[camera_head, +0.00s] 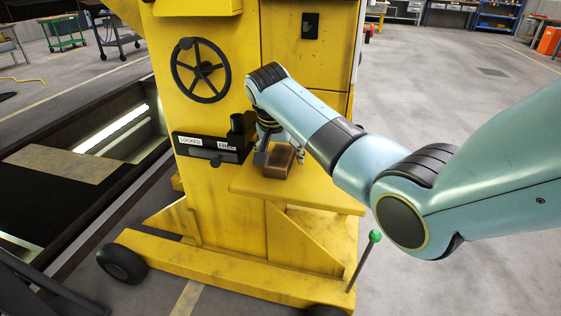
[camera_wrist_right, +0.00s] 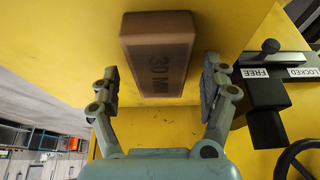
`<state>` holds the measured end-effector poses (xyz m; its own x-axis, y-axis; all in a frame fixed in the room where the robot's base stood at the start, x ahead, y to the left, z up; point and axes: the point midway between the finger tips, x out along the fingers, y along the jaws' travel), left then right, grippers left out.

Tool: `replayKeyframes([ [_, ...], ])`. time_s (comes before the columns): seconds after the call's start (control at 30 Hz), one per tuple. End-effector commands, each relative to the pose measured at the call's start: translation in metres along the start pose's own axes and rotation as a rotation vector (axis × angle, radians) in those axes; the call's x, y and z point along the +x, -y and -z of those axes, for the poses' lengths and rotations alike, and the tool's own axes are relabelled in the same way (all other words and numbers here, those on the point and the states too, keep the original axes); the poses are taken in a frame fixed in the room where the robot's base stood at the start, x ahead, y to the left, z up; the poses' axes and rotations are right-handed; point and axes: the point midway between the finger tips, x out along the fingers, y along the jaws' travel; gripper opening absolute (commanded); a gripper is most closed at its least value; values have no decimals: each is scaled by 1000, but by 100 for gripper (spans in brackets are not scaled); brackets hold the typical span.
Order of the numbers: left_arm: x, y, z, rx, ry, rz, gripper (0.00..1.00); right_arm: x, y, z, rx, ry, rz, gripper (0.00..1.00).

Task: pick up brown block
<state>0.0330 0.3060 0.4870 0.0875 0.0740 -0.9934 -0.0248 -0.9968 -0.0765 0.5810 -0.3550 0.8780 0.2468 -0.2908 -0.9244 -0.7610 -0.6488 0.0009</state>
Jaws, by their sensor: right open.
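The brown block (camera_head: 279,160) lies on the yellow shelf (camera_head: 310,192) of the yellow lifting machine. My right gripper (camera_head: 270,150) is over the shelf at the block. In the right wrist view its two fingers (camera_wrist_right: 161,85) are spread wide, one on each side of the block's near end, with gaps between fingers and block. The block's far part reaches beyond the fingertips. My left gripper is not in view.
A black lock panel (camera_head: 213,147) with LOCKED and FREE labels and a lever is left of the shelf. A black handwheel (camera_head: 201,71) is above it. A green-knobbed lever (camera_head: 375,237) stands at the front right. A floor pit (camera_head: 110,140) lies left of the machine.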

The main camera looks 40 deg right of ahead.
Motion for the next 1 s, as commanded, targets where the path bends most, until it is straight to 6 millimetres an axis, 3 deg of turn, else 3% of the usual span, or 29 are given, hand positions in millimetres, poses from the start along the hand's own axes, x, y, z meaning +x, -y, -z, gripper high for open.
replayKeyframes([
  [0.2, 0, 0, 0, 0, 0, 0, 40, 0, 0, 0, 0, -1, 1, 78],
  [0.7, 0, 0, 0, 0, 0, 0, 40, 0, 0, 0, 0, -1, 1, 15],
  [1.0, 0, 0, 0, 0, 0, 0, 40, -3, 0, 2, 0, -2, 2, 15],
])
